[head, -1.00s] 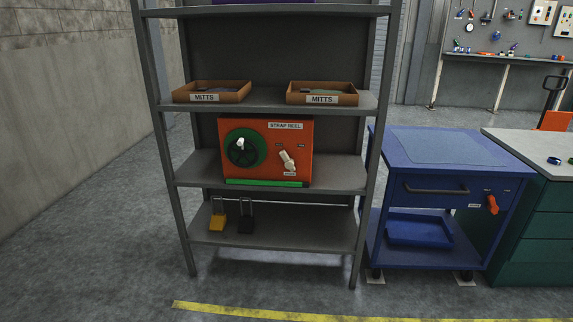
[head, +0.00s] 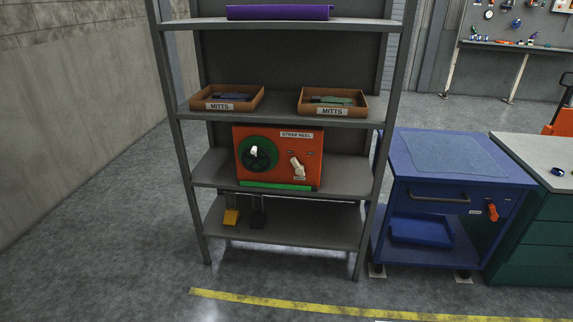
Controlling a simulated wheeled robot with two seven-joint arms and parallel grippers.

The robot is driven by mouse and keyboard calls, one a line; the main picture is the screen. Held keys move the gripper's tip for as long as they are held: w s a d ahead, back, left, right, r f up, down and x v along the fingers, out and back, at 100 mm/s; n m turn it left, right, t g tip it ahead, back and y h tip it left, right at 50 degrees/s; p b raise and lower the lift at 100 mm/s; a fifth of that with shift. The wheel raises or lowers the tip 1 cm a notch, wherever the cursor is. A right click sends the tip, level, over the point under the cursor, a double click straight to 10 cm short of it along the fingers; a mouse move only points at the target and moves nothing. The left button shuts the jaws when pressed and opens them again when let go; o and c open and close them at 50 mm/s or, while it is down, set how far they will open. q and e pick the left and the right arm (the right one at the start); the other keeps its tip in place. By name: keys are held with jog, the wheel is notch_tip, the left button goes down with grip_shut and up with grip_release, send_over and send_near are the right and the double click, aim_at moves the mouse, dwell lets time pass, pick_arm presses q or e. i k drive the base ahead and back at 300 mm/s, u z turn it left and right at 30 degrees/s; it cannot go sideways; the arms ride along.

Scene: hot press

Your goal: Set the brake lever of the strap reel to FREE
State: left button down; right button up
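The strap reel (head: 277,174) is an orange box on a middle shelf of the grey rack, with a "STRAP REEL" label at its top right. A green wheel with a pale knob (head: 258,154) is on its left side. The cream brake lever (head: 297,167) is on its right side and slants from upper left to lower right, its lower end near a small label. Small labels around the lever are too small to read. A green strip runs along the reel's bottom edge. Neither of my grippers is in view.
The rack (head: 279,118) also holds two "MITTS" trays (head: 227,98), a purple item (head: 279,12), and a yellow and a black padlock-like object below. A blue cart (head: 450,170) stands close on the right. Floor in front is clear, with a yellow line (head: 330,305).

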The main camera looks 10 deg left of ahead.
aim_at(299, 168)
jog(key=u, duration=0.6)
jog(key=i, duration=1.75)
jog(key=z, duration=1)
jog(key=i, duration=0.35)
jog(key=z, duration=0.15)
